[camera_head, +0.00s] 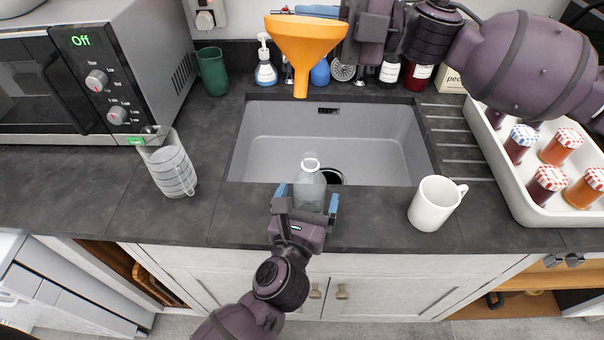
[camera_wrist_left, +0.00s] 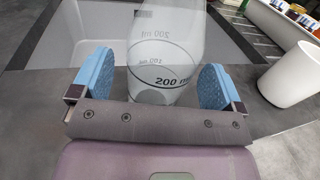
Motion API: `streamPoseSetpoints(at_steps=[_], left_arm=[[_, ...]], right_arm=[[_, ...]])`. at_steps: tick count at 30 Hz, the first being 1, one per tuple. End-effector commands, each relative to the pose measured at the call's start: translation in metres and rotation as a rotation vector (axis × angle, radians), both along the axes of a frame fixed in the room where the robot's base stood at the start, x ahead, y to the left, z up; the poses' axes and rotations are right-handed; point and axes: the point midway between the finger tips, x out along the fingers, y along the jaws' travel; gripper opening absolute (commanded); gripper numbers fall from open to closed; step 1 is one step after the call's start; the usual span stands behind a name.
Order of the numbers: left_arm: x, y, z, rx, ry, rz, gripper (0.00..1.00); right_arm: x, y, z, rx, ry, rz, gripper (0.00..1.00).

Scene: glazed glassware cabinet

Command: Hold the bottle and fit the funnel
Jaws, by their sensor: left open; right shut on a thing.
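The clear bottle (camera_head: 310,190) stands upright on the dark counter at the sink's front edge. My left gripper (camera_head: 306,200) is open, with its blue finger pads on either side of the bottle. In the left wrist view the bottle (camera_wrist_left: 165,60), with its 200 ml marking, is between the spread pads, with a gap at each side. The orange funnel (camera_head: 305,42) is in the air above the back of the sink, its spout pointing down. My right gripper (camera_head: 350,20) is shut on the funnel's right side; its fingertips are partly hidden. The funnel is well apart from the bottle.
A white mug (camera_head: 435,204) stands right of the bottle, and a glass jug (camera_head: 168,168) stands left. The sink (camera_head: 330,135) is behind the bottle. A white tray (camera_head: 540,212) of jars is at the right, a microwave (camera_head: 90,75) at the left.

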Motion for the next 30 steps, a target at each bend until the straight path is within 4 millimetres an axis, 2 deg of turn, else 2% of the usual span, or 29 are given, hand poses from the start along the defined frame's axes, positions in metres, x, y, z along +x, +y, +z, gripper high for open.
streamPoseSetpoints(at_steps=[6, 15, 25, 30], left_arm=[[0.0119, -0.0026, 0.0001, 0.0, 0.0, 0.0, 0.93], [0.0128, -0.0027, 0.0002, 0.0, 0.0, 0.0, 0.92], [0.0125, -0.0027, 0.0002, 0.0, 0.0, 0.0, 0.41], [0.0125, -0.0027, 0.0002, 0.0, 0.0, 0.0, 0.4]], right_arm=[[-0.0001, 0.0, 0.0, 0.0, 0.0, 0.0, 0.0], [0.0, 0.0, 0.0, 0.0, 0.0, 0.0, 0.0], [0.0, 0.0, 0.0001, 0.0, 0.0, 0.0, 0.0], [0.0037, -0.0016, -0.0081, -0.01, -0.047, -0.005, 0.0]])
